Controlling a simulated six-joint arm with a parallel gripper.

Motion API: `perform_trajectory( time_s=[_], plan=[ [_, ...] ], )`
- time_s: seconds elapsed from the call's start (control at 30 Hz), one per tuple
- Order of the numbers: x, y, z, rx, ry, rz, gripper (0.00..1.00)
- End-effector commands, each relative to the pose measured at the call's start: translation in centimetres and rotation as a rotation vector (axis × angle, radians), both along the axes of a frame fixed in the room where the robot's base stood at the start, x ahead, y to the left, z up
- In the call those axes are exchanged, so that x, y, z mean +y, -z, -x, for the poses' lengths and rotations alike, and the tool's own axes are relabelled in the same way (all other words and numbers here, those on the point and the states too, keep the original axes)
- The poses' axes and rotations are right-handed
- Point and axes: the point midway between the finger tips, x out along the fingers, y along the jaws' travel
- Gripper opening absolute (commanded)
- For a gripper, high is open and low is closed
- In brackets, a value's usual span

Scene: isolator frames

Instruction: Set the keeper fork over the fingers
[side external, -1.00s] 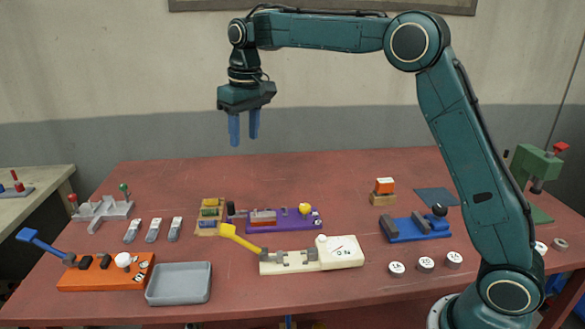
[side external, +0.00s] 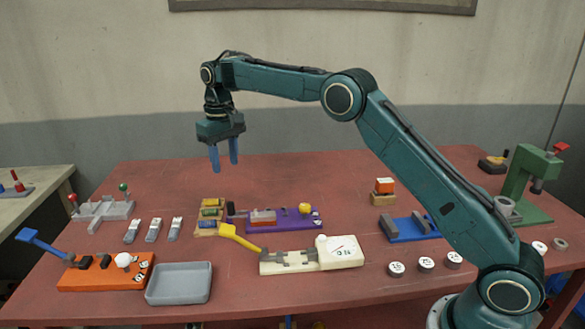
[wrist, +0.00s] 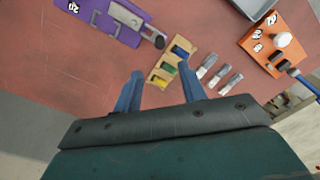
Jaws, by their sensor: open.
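My gripper (side external: 224,166) is open and empty, its two blue fingers pointing down, high above the back left of the table. In the wrist view my gripper (wrist: 159,71) has its fingers apart, with a tan rack (wrist: 158,76) of coloured pieces beyond and between them. The isolator frames are a purple one (side external: 285,220) with a dark lever end, a cream one (side external: 342,253) with a yellow handle (side external: 240,239), an orange one (side external: 75,279) with a blue handle (side external: 40,241), and a blue one (side external: 405,236). I cannot tell which piece is the keeper fork or the fingers.
Three grey-white pieces (side external: 153,230) lie left of the rack. A grey tray (side external: 160,296) stands in front. A grey stand (side external: 104,209) with red and green knobs is back left. White-topped discs (side external: 426,264) and a green press (side external: 527,180) are right. The table's back centre is clear.

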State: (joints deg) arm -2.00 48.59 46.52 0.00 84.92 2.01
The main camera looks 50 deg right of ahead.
Motion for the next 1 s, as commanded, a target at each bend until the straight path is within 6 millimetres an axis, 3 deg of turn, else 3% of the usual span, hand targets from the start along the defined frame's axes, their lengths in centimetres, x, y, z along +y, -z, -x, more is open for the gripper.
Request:
perform_trajectory(
  time_s=[0.27,0.8,1.0],
  plan=[
    [0.0,2.3,0.1,0.003,0.0,0.0,0.41],
    [0.0,10.3,0.1,0.003,0.0,0.0,0.41],
    [0.0,12.5,0.1,0.001,0.0,0.0,0.41]
  ],
)
